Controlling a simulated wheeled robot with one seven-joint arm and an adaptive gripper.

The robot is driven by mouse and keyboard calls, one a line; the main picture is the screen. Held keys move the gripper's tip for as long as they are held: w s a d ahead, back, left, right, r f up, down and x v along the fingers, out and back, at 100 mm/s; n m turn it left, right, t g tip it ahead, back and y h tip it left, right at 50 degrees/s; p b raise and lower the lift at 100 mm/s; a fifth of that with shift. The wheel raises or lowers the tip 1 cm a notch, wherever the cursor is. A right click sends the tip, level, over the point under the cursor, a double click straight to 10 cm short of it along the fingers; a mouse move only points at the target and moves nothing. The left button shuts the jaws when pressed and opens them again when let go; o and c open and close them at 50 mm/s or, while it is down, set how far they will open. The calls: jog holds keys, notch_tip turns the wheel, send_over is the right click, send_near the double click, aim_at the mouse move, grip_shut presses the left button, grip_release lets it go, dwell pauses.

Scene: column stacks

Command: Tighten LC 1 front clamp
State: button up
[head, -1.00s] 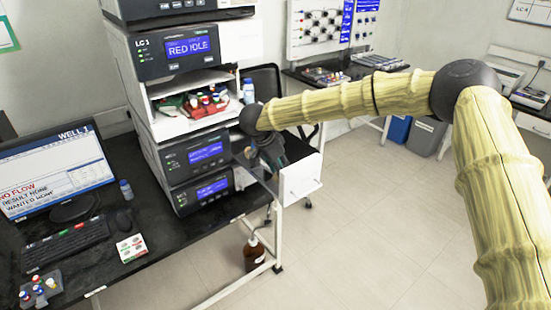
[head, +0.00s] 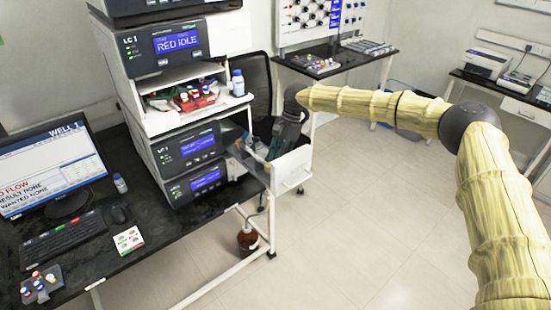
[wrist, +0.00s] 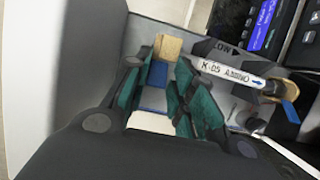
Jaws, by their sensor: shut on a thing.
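The LC 1 stack (head: 133,63) stands on the black bench, its screen reading RED IDLE. A white drawer (head: 291,171) is pulled out from its side. My gripper (head: 272,150) reaches down into it near the front panel. At the left, a tan block (wrist: 167,47) with a blue part (wrist: 153,98), seemingly the front clamp, sits between the teal finger pads of my gripper (wrist: 165,85). My gripper is shut on the blue part.
A shelf with a red vial rack (head: 195,97) and a small bottle (head: 238,83) is above the drawer. A monitor (head: 50,170) and keyboard (head: 62,241) are at left. A brown bottle (head: 248,240) stands under the bench. The floor at right is clear.

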jog(key=shift+s+d+f, duration=0.2)
jog(key=shift+d+f, duration=0.1)
jog(key=shift+f, duration=0.25)
jog(key=o, duration=0.9)
jog(key=shift+d, duration=0.1)
jog(key=shift+c, duration=0.2)
jog(key=shift+r, duration=0.15)
jog(key=shift+w+a+r, duration=0.1)
jog(key=shift+a+r, duration=0.1)
jog(key=shift+a, duration=0.05)
jog(key=shift+r, duration=0.1)
jog(key=v, duration=1.1)
jog(key=shift+w+d+r, duration=0.25)
jog(key=shift+d, duration=0.1)
